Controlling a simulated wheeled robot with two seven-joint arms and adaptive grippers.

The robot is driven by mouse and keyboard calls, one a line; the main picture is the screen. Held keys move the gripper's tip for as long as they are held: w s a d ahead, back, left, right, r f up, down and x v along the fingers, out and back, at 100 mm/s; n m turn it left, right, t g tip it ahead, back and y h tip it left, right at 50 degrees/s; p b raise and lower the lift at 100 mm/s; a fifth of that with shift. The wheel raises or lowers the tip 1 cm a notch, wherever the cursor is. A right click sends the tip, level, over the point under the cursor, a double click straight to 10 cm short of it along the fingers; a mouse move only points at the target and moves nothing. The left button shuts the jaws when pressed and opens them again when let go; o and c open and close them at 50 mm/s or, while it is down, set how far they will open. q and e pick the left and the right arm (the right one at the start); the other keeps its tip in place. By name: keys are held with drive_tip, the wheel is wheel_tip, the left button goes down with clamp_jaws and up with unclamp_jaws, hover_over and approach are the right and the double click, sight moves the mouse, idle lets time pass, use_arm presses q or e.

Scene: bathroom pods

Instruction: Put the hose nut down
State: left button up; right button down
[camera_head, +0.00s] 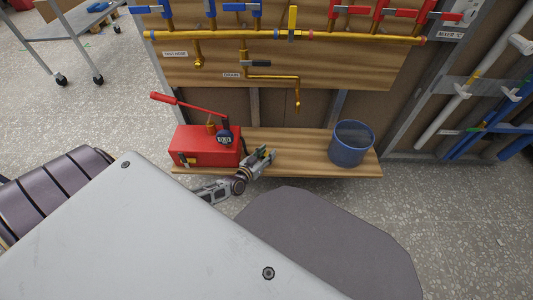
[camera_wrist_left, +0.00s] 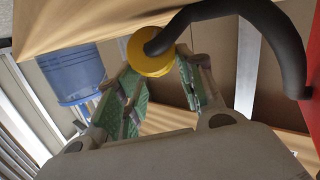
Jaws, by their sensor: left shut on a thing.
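The hose nut (camera_wrist_left: 148,55) is a yellow round piece on the end of a thick black hose (camera_wrist_left: 270,28) in the left wrist view. My left gripper (camera_wrist_left: 160,75), with green-padded fingers, is shut on the nut at the fingertips. In the head view my left gripper (camera_head: 268,155) is just above the wooden shelf, right of the red pump (camera_head: 205,147). The nut is too small to make out there. The hose curves over to the red body at the right edge of the wrist view. My right gripper is not in view.
A blue bucket (camera_head: 350,146) stands on the right part of the wooden shelf (camera_head: 300,152), with bare shelf between it and my gripper. Yellow pipes (camera_head: 270,36) with colored valves run along the board above. A drain pipe (camera_head: 297,98) hangs down from it.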

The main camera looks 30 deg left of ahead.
use_arm(q)
drive_tip(key=shift+f, duration=0.35)
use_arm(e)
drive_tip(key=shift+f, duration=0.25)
use_arm(q)
drive_tip(key=shift+f, duration=0.1)
drive_tip(key=o, duration=1)
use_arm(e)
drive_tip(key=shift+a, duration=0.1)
use_arm(q)
drive_tip(key=shift+s, duration=0.15)
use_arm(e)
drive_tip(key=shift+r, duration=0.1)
